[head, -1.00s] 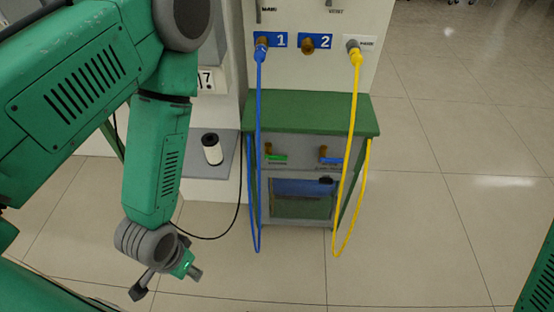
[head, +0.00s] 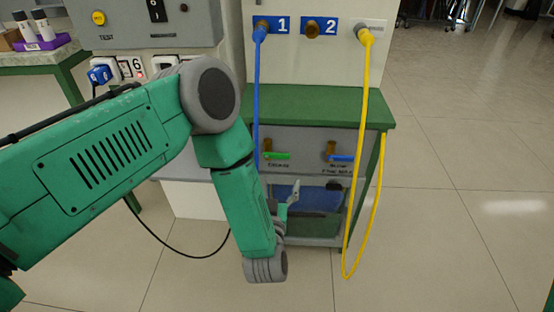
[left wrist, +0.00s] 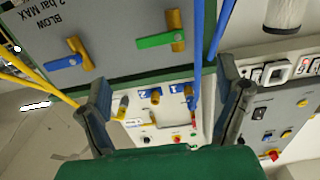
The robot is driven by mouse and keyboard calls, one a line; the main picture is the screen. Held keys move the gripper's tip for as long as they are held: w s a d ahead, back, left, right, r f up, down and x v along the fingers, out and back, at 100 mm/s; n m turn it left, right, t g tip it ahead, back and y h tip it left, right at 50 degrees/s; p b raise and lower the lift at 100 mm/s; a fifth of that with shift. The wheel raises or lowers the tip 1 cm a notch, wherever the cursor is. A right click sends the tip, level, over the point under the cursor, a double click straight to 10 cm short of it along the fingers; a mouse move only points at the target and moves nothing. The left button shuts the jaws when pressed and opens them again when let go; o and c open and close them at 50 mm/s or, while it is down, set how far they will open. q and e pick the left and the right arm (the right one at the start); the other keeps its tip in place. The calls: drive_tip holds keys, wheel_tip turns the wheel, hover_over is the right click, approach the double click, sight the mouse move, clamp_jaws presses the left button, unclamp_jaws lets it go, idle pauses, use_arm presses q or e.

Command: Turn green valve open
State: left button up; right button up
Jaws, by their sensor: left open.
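The green valve handle (head: 277,156) sits on a brass fitting on the grey front panel under the green bench top. It lies about horizontal, pointing right from the fitting. In the left wrist view the green handle (left wrist: 155,40) shows upside down, near the top middle. My left gripper (head: 288,203) is below the green valve in the head view, partly hidden behind my forearm. In the left wrist view its two fingers are wide apart and empty (left wrist: 164,78), with the handle beyond them and not touched. My right gripper is not in view.
A blue-handled valve (head: 341,158) is to the right on the same panel. A blue hose (head: 257,90) hangs close to the green valve's left. A yellow hose (head: 364,130) loops down at the right. The floor (head: 450,240) on the right is clear.

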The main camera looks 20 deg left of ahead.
sight(277, 157)
use_arm(q)
drive_tip(key=b+x, duration=0.2)
drive_tip(key=x, duration=0.9)
drive_tip(key=shift+w+b, duration=0.15)
drive_tip(key=shift+b, duration=0.15)
drive_tip(key=shift+f, duration=0.1)
drive_tip(key=c, duration=1.2)
